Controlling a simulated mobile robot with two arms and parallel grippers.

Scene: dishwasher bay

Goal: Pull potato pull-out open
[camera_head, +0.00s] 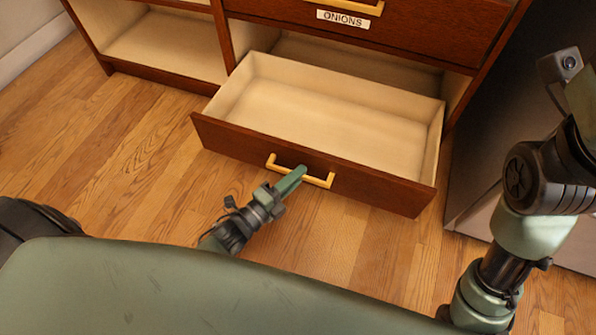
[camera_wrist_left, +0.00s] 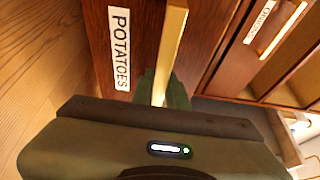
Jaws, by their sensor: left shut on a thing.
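The potato pull-out (camera_head: 310,115) is a brown-fronted drawer with a pale, empty inside, low in the cabinet, and it stands far out. Its front carries a yellow bar handle (camera_head: 318,181). My left gripper (camera_head: 296,174) is shut on the middle of this handle from the front. In the left wrist view the POTATOES label (camera_wrist_left: 120,48) is on the drawer front beside the handle (camera_wrist_left: 172,40), which runs between the gripper's fingers (camera_wrist_left: 163,92). My right gripper does not show; only part of the right arm is at the right edge.
The closed drawer labelled ONIONS (camera_head: 342,19) is just above, with its own yellow handle. An open empty shelf (camera_head: 165,45) is at the upper left. A grey appliance side (camera_head: 490,130) stands close on the right. Wooden floor (camera_head: 120,140) is clear at the left.

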